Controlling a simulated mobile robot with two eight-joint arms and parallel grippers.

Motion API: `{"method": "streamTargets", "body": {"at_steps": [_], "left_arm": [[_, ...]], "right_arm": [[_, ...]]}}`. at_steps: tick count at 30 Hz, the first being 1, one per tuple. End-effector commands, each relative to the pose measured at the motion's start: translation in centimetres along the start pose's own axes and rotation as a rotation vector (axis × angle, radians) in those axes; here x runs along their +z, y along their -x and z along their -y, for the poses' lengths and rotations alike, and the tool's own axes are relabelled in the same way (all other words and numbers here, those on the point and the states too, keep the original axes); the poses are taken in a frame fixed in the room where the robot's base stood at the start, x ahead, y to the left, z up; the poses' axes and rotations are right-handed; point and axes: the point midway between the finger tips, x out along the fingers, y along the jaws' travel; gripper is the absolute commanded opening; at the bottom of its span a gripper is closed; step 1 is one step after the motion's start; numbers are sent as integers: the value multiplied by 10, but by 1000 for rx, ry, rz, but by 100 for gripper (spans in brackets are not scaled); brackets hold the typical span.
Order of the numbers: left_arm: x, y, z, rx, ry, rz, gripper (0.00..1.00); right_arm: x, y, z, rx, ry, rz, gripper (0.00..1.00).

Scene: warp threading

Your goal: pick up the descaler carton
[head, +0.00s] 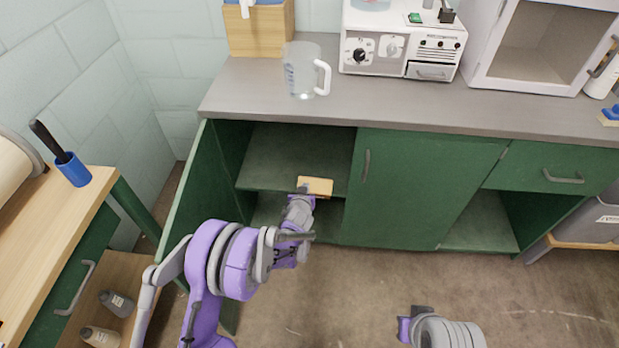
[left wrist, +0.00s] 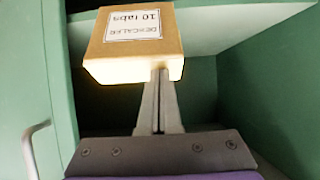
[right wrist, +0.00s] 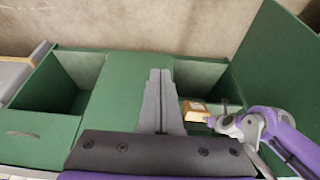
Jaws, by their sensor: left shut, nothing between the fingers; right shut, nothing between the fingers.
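The descaler carton (head: 318,186) is a small tan box at the front edge of the shelf inside the open green cabinet. In the left wrist view the carton (left wrist: 135,45) shows a white label reading "DESCALER 10 tabs", upside down. My left gripper (left wrist: 160,75) is shut and empty, its tips at the carton's near edge; I cannot tell whether they touch. The carton (right wrist: 195,111) also shows in the right wrist view, beside my left arm. My right gripper (right wrist: 160,73) is shut and empty, well away from the carton.
The shelf (head: 270,158) has free room behind the carton. The open cabinet door (head: 190,195) stands left of my left arm. A closed green door (head: 420,190) is to the right. The counter above holds a clear jug (head: 302,72) and a white machine (head: 400,42).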

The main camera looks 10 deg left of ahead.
Motion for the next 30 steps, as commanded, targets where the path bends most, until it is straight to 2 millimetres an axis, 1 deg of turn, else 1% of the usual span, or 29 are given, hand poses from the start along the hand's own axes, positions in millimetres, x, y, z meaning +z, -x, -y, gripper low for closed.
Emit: {"method": "streamTargets", "body": {"at_steps": [1,4,14,15,17,19,22,23,24,26,30], "left_arm": [[10,4,1,-2,1,3,0],[17,9,2,-4,-1,2,0],[17,10,3,-5,-1,1,0],[17,10,3,-5,-1,1,0],[17,10,3,-5,-1,1,0],[16,10,3,-5,-1,0,0],[16,10,3,-5,-1,0,0],[16,10,3,-5,-1,0,0],[16,10,3,-5,-1,0,0],[16,10,3,-5,-1,0,0],[16,10,3,-5,-1,0,0]], "right_arm": [[1,-4,0,0,0,1,0],[2,-7,0,0,0,2,0],[2,-6,0,0,0,2,0],[2,-6,0,0,0,2,7],[0,-6,1,-3,-5,2,18],[-5,-6,3,-12,-21,1,31],[-22,-8,9,-41,-71,1,49],[-29,-9,12,-53,-91,1,54],[-39,-10,16,-72,-125,1,61],[-57,-14,23,-104,-182,2,72],[-102,-27,40,-186,-326,10,97]]}}
